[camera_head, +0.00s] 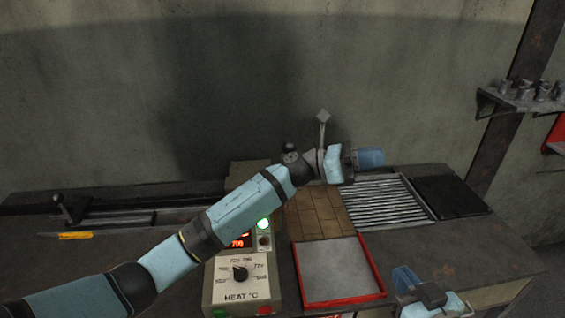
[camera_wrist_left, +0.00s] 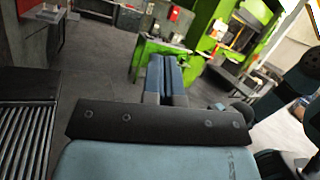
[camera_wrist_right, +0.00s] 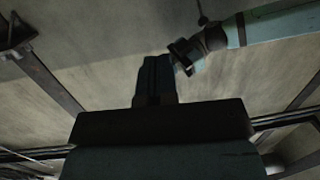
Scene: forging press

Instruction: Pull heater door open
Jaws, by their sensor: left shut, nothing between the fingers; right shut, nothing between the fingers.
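The heater's control box (camera_head: 240,280) stands at the lower middle of the head view, with a dial marked HEAT °C, a lit red display and a green light. Behind it is a brown tiled surface (camera_head: 318,215), partly covered by my left arm. I cannot clearly tell which part is the heater door. A grey lever with a diamond-shaped end (camera_head: 323,117) stands up behind my left wrist. My left gripper (camera_head: 372,158) is shut and empty above the bench, pointing right; its fingers show in the left wrist view (camera_wrist_left: 166,75). My right gripper (camera_head: 404,278) is shut and empty at the bench's front; it also shows in the right wrist view (camera_wrist_right: 156,78).
A red-rimmed tray (camera_head: 338,298) lies in front of the tiles. A slatted rack (camera_head: 385,203) and a dark plate (camera_head: 450,196) lie to the right. A wall shelf (camera_head: 520,100) holds several small metal parts. A green machine (camera_wrist_left: 160,55) stands across the floor.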

